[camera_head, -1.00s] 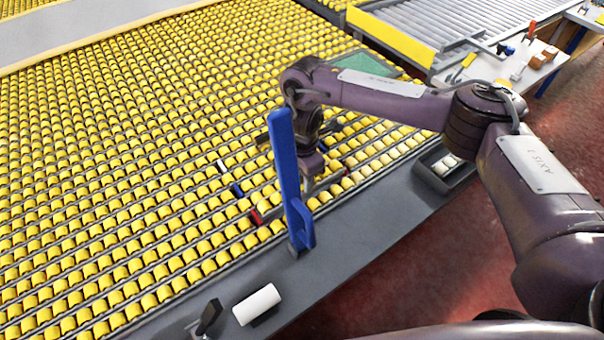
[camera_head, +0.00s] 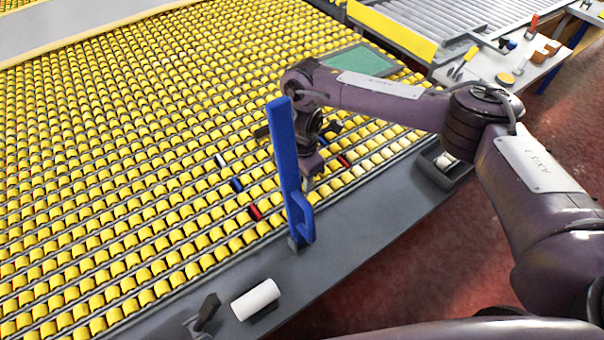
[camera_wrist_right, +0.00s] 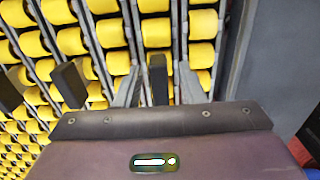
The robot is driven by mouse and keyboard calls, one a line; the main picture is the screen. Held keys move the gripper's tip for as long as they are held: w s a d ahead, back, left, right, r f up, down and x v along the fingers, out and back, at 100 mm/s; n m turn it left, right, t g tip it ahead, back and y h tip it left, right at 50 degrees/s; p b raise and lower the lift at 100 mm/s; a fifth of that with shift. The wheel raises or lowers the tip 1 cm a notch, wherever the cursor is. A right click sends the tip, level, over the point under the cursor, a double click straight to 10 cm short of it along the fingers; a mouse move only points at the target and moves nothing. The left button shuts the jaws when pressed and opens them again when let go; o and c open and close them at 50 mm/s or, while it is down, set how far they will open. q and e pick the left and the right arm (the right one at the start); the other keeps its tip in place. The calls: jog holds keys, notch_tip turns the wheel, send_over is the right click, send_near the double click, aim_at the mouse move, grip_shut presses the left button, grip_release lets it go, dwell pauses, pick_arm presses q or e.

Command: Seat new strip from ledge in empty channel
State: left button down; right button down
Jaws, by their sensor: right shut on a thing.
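My right gripper (camera_head: 311,183) is low over the front edge of the yellow roller bed (camera_head: 130,150), partly behind a tall blue piece. In the right wrist view its two grey fingers (camera_wrist_right: 158,88) point down at the rollers, with a dark narrow piece (camera_wrist_right: 158,72) between them. The gripper is shut on the strip, which is mostly hidden, so I cannot tell its full length or whether it touches the bed. The grey ledge (camera_head: 350,228) runs along the bed's front. I cannot make out the empty channel. My left gripper is not in view.
The blue piece (camera_head: 284,150) stands upright at the ledge. A white roll (camera_head: 256,300) and a dark lever (camera_head: 207,311) are at the near end; a dark tray (camera_head: 444,168) is farther right. White, blue and red rollers (camera_head: 255,213) mark the bed. A green panel (camera_head: 360,60) lies behind my arm.

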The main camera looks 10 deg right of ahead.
jog(key=shift+f, duration=0.15)
jog(key=c, duration=0.9)
grip_release()
jog(key=shift+o, duration=0.2)
notch_tip(320, 180, up, 8)
jog(key=shift+p, duration=0.5)
jog(key=shift+f, duration=0.1)
